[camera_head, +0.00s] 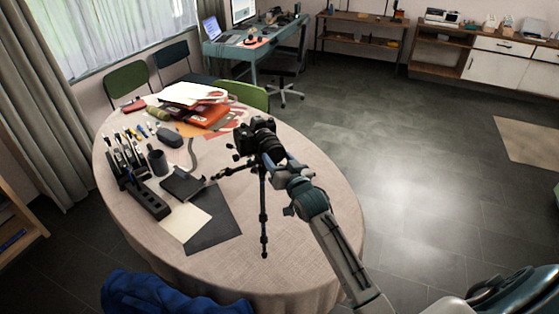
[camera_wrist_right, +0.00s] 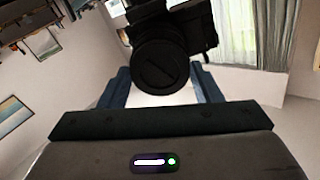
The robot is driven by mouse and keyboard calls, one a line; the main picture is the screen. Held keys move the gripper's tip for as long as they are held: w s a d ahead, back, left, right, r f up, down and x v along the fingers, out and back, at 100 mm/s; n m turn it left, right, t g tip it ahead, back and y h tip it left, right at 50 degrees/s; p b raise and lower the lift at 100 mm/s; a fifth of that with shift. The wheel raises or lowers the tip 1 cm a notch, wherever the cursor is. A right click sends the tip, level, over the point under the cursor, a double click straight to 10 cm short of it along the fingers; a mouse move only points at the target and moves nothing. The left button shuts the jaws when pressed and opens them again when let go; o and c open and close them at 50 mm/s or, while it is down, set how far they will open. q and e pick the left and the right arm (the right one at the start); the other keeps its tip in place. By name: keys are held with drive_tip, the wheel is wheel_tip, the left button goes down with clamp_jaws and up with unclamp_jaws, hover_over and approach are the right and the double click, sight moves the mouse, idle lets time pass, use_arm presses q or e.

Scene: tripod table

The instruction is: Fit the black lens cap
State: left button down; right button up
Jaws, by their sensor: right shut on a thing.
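A black camera (camera_head: 243,135) sits on top of a black tripod (camera_head: 263,215) that stands on the round table. The camera also shows in the right wrist view (camera_wrist_right: 200,30), above and beyond the fingers. My right gripper (camera_head: 270,158) is at the lens front; in the right wrist view its two blue fingers (camera_wrist_right: 162,88) stand either side of a round black disc, the lens cap (camera_wrist_right: 160,72). The gripper is shut on the cap. The cap faces my wrist camera in line with the lens; I cannot tell whether it is fully seated. My left gripper is not in view.
The round table (camera_head: 310,230) has a clear right side. Left of the tripod lie a dark mat (camera_head: 215,232), a black pouch (camera_head: 183,185), a long black box (camera_head: 148,200) and several pens. Orange folders (camera_head: 208,115) lie behind. Chairs stand beyond.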

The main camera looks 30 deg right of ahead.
idle(0.4)
drive_tip(key=o, duration=1.4)
drive_tip(key=shift+w, duration=0.1)
drive_tip(key=shift+c, duration=0.2)
drive_tip(key=shift+s+p, duration=0.6)
drive_tip(key=shift+s, duration=0.6)
drive_tip(key=shift+s+p, duration=0.55)
drive_tip(key=shift+s, duration=1.85)
drive_tip(key=shift+f, duration=0.1)
